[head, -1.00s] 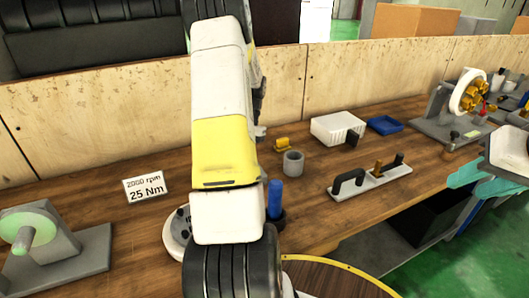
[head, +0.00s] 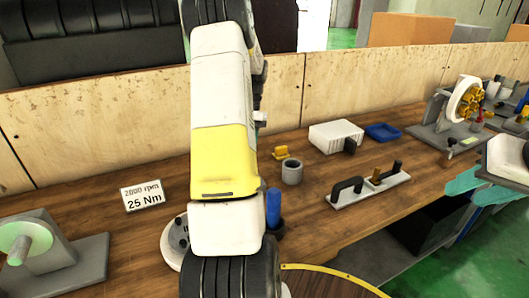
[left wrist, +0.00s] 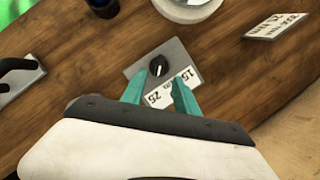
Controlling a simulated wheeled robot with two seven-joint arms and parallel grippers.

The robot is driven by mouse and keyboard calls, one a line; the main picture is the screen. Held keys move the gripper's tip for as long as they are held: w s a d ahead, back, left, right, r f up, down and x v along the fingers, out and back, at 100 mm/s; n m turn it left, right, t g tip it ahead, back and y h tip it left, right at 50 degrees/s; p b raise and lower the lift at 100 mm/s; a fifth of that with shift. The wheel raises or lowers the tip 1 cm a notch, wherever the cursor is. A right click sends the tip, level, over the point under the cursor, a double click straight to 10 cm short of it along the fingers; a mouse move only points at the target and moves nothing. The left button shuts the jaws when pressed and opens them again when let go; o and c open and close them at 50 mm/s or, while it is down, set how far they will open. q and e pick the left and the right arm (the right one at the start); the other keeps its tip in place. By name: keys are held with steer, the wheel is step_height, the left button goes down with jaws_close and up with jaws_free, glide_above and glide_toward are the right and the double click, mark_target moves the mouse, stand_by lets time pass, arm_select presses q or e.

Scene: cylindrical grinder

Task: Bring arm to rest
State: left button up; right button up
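My left arm (head: 224,160), white and yellow, crosses the middle of the head view; its gripper is not seen there. In the left wrist view my left gripper (left wrist: 158,80) has its two teal fingers apart with nothing held between them. Beyond them is a grey plate with a black knob (left wrist: 158,66) and a white number label (left wrist: 172,90); whether the fingers touch it cannot be told. My right gripper (head: 462,181) shows its teal fingers at the right edge of the head view, near the bench's front edge. Its finger gap is not clear.
The wooden bench (head: 90,205) holds a sign (head: 142,195), a grey cup (head: 292,171), a blue cylinder (head: 273,207), a white box (head: 335,135), a blue tray (head: 383,132) and a handled plate (head: 368,189). A grey fixture (head: 85,262) stands at left. A wooden panel (head: 90,120) backs the bench.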

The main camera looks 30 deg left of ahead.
arm_select(q)
steer(key=shift+w+r, duration=0.1)
steer(key=shift+r, duration=0.15)
stand_by(0.3)
steer(key=s+d+r+t, duration=0.4)
steer(key=d+r+t, duration=0.1)
steer(key=d+r, duration=0.7)
steer(key=s+d+r+t+h, duration=0.1)
steer(key=s+d+r+t, duration=0.1)
steer(key=s+d, duration=0.4)
steer(key=s+d+r+m+t, duration=0.1)
steer(key=s+d+r+t, duration=0.1)
steer(key=s+d, duration=0.5)
steer(key=shift+m+t+h, duration=0.3)
steer(key=shift+t+h, duration=0.1)
steer(key=shift+t, duration=0.4)
